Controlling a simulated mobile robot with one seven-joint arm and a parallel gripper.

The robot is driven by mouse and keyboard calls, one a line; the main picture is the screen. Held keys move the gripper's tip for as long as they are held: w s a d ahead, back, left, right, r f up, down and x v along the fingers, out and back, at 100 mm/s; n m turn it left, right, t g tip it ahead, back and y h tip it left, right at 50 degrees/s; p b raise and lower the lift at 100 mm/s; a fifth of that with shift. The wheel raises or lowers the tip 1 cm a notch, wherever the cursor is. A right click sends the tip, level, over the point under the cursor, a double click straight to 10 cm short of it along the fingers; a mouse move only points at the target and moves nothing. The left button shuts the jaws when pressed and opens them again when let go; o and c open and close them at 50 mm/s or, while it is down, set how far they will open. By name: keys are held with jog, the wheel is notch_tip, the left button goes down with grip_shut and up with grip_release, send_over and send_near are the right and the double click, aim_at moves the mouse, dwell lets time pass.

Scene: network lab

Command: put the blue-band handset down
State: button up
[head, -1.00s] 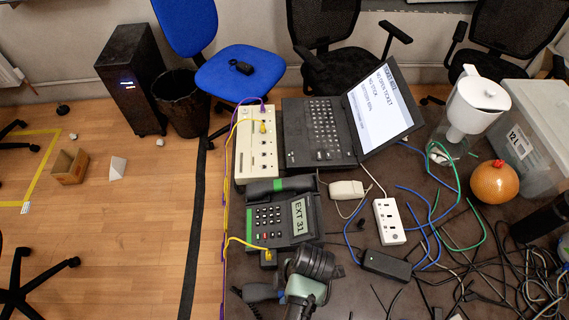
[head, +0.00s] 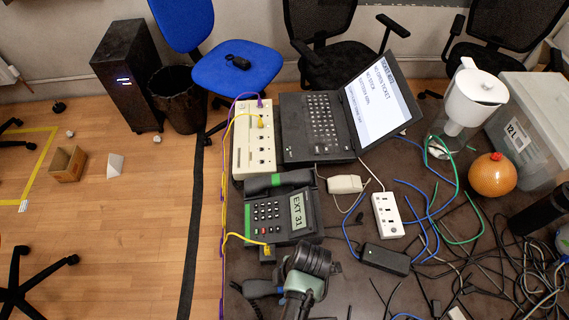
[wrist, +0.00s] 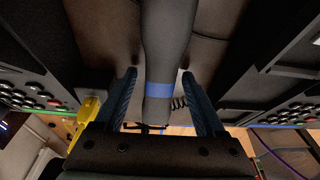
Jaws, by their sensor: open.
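The blue-band handset (wrist: 158,90) is a dark grey bar with a blue stripe. In the wrist view it runs down from the top edge between the two fingers of my gripper (wrist: 161,100). The fingers are apart, with a visible gap on each side of the handset. What lies under the handset cannot be made out. In the head view my arm (head: 305,285) reaches in at the bottom, over the near table edge, and I cannot make out the blue band there.
A desk phone marked EXT 31 with a green-band handset (head: 278,183) lies just beyond my arm. Behind it are a beige box (head: 254,140) and a laptop (head: 318,125). A black adapter (head: 385,259), a power strip (head: 388,215) and tangled cables lie to the right.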

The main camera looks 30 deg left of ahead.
jog(key=v, duration=1.2)
jog(key=w+d+r+m+t, duration=0.1)
jog(key=w+r+m+t, duration=0.55)
jog(key=w+r, duration=0.6)
jog(key=w+r+m+t, duration=0.6)
jog(key=w+r, duration=0.4)
jog(key=r, duration=0.5)
jog(key=s+d+r+m+t, duration=0.1)
jog(key=r+m+t, duration=0.15)
jog(key=r, duration=0.55)
jog(key=d+r+m+t, duration=0.2)
jog(key=r+t, duration=0.2)
jog(key=r, duration=0.4)
jog(key=s+d+r+m+t, duration=0.1)
jog(key=r+m+t, duration=0.15)
jog(key=r, duration=0.65)
jog(key=s+d+r+m+t+h, duration=0.2)
jog(key=s+r+m+t, duration=0.3)
jog(key=s+r, duration=0.6)
notch_tip(320, 180, up, 4)
jog(key=shift+d+r+t+p, duration=0.2)
jog(key=shift+t+p, duration=0.2)
jog(key=shift+t, duration=0.75)
jog(key=shift+f, duration=0.1)
